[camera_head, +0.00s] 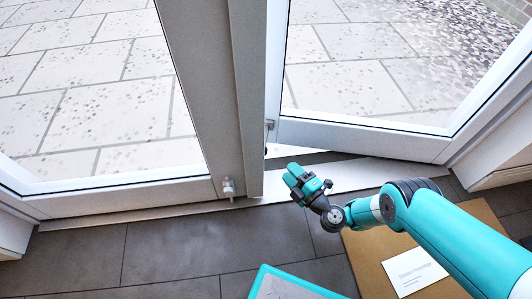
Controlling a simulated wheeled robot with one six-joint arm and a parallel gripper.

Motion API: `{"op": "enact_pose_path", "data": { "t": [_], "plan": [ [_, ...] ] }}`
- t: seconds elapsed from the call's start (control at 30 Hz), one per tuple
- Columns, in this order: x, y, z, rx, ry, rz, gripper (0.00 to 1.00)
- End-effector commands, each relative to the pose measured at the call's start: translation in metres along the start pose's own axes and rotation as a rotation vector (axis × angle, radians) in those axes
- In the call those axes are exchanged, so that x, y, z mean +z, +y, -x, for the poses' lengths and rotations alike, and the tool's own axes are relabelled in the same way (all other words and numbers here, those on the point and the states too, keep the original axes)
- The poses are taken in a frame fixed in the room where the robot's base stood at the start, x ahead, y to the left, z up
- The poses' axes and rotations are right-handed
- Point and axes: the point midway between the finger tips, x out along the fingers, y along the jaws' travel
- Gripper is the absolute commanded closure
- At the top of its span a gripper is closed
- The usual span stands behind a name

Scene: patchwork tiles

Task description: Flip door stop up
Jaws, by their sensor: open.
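A small pale door stop (229,188) sits at the bottom corner of the left glass door (190,190), with its lower end close to the sill. My gripper (297,178) is open, to the right of the door stop and apart from it. It is in front of the gap between the two doors, above the sill. The space between its fingers is hard to make out from this angle. A small light fitting (269,125) shows on the edge of the right door (360,138); I cannot tell if it is a second stop.
The right door stands ajar, angled away from the left one. A pale sill (345,175) runs below both. Dark floor tiles (180,243) at left are clear.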

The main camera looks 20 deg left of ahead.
Motion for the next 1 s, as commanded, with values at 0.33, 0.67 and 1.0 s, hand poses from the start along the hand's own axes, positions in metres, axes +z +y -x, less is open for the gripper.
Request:
{"op": "enact_pose_path", "data": {
  "t": [0.33,0.67,1.0],
  "plan": [
    [0.002,-0.007,-0.034,0.001,0.002,0.000,0.60],
    [0.002,-0.007,-0.059,0.001,0.003,0.001,0.60],
    [-0.001,-0.004,-0.096,0.003,0.006,0.004,0.60]
  ]
}}
